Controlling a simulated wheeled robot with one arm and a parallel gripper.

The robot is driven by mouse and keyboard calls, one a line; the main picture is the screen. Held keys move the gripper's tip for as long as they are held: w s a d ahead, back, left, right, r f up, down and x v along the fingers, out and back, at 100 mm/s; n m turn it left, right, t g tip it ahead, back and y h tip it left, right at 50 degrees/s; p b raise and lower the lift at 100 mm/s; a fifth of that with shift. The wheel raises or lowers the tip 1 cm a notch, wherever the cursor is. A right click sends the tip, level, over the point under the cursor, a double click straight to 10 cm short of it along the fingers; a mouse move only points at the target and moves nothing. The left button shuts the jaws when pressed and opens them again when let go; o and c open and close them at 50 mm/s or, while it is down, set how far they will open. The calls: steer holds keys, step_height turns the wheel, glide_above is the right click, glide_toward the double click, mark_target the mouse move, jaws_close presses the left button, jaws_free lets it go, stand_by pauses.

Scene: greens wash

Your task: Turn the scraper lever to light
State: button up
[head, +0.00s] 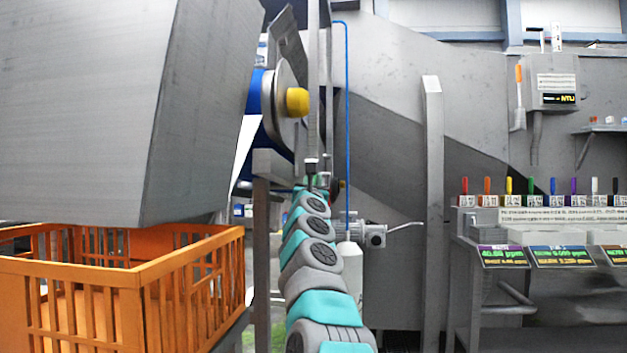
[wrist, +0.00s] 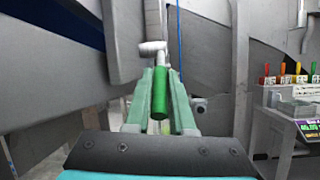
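The scraper lever shows in the wrist view as a green cylindrical grip (wrist: 160,97) hanging from a pale grey elbow (wrist: 151,48). My gripper (wrist: 161,72) has its two pale green fingers on either side of the grip, one left and one right. I cannot tell whether the fingers press on it or stand slightly apart. In the head view my gripper (head: 311,181) is at the far end of my arm, small and mostly hidden by the arm links. Only a speck of green shows there. I see no readable lever position marks.
An orange slatted crate (head: 190,255) stands at the left below a large grey hopper (head: 120,100). A yellow-capped roller (head: 297,102) is above and left of my gripper. A grey post (head: 432,200) and a bench with coloured tags (head: 530,215) are to the right.

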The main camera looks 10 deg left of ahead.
jaws_close()
stand_by(1.1)
